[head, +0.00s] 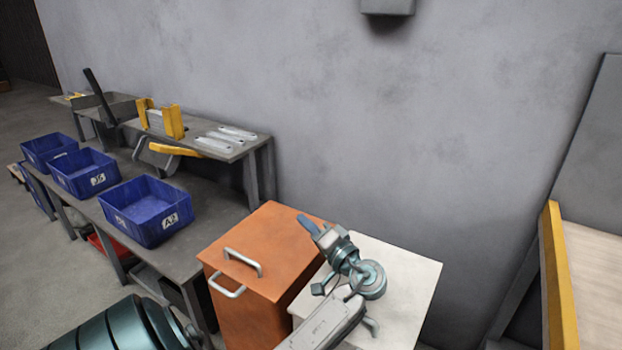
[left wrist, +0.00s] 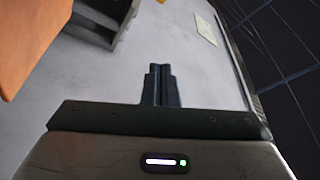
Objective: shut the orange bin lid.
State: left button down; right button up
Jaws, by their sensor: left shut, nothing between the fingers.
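The orange bin (head: 253,312) stands at the bottom centre of the head view, beside the grey bench. Its orange lid (head: 270,238) looks flat and level on top, with no visible gap. One metal handle (head: 243,262) is on the lid and another (head: 228,290) on the front face. My left gripper (head: 305,223) is shut and empty, over the lid's right side; whether it touches the lid cannot be told. In the left wrist view its fingers (left wrist: 160,85) are together, and an orange surface (left wrist: 28,40) shows at upper left. My right gripper is not in view.
A white-topped cabinet (head: 408,280) stands right of the bin, partly under my arm. The grey bench (head: 205,235) at left holds blue bins (head: 148,208) and a raised shelf with metal brackets (head: 225,140). A yellow-edged surface (head: 558,270) is at far right.

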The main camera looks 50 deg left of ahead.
pick_arm(q)
jog(key=w+d+f+b, duration=0.1)
jog(key=w+d+f, duration=0.1)
jog(key=d, duration=0.7)
jog(key=shift+w+f+b, duration=0.3)
jog(key=shift+w+b, duration=0.05)
jog(key=shift+b, duration=0.05)
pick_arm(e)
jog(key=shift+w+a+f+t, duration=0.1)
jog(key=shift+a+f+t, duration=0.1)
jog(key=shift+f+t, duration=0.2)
